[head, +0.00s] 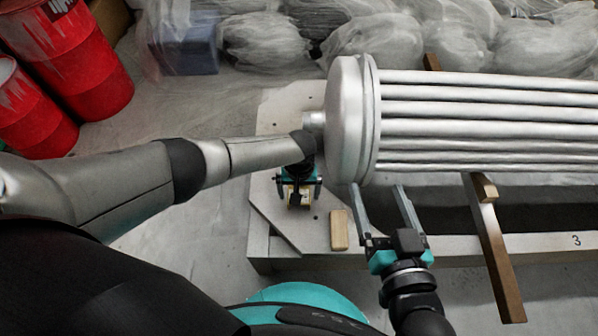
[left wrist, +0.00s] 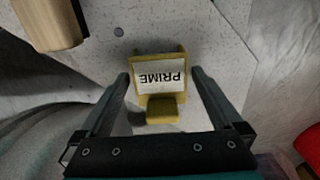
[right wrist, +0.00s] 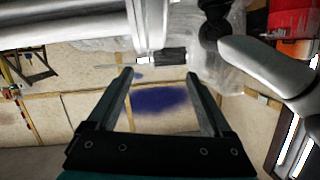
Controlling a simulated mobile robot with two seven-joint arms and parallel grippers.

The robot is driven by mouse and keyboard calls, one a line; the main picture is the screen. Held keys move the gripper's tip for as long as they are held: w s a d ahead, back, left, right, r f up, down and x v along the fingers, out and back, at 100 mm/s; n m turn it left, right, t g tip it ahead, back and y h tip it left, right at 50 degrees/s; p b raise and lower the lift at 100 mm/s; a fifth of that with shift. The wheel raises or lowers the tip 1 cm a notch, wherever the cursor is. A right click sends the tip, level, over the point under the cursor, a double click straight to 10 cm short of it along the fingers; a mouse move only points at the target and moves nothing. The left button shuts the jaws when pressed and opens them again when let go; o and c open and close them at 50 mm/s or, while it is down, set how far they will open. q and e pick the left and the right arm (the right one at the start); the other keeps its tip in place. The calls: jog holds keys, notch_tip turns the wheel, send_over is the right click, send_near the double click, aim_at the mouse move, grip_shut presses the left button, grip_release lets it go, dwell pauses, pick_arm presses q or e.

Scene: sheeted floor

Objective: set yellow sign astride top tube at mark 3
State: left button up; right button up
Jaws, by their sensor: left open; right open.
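The yellow sign (left wrist: 160,102) lies between the open fingers of my left gripper (left wrist: 160,74) in the left wrist view, its white face reading "PRIME" upside down. No clear finger contact shows. In the head view my left gripper (head: 298,192) points down over the grey bench, mostly hidden by its wrist. The bundle of silvery tubes (head: 480,107) runs right from a round end plate (head: 345,120); I cannot tell which tube is highest. Mark 3 (head: 577,240) is on the bench's front beam. My right gripper (head: 377,190) is open and empty, below the end plate in the picture.
A small wooden block (head: 339,230) lies on the bench (head: 275,235) between my grippers. A wooden bar (head: 495,255) slants across the front beam. Red drums (head: 75,60) stand at upper left; plastic-wrapped bundles (head: 375,42) line the back.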

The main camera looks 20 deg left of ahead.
pick_arm(q)
jog(key=shift+r+p, duration=0.45)
jog(key=shift+r, duration=0.25)
jog(key=shift+r+p, duration=0.45)
jog(key=shift+r, duration=0.1)
jog(key=shift+r+p, duration=0.75)
jog(key=shift+r, duration=0.2)
notch_tip(320, 180, up, 2)
jog(key=shift+r+p, duration=0.1)
jog(key=shift+p, duration=0.8)
pick_arm(e)
jog(key=s+d+f+g+h, duration=0.1)
jog(key=s+d+g+h, duration=0.4)
jog(key=d+g, duration=0.45)
pick_arm(q)
jog(key=shift+r+p, duration=1.75)
jog(key=shift+r, duration=0.6)
pick_arm(e)
notch_tip(320, 180, down, 7)
jog(key=s+g, duration=0.1)
jog(key=shift+d+f, duration=0.2)
jog(key=shift+d, duration=0.15)
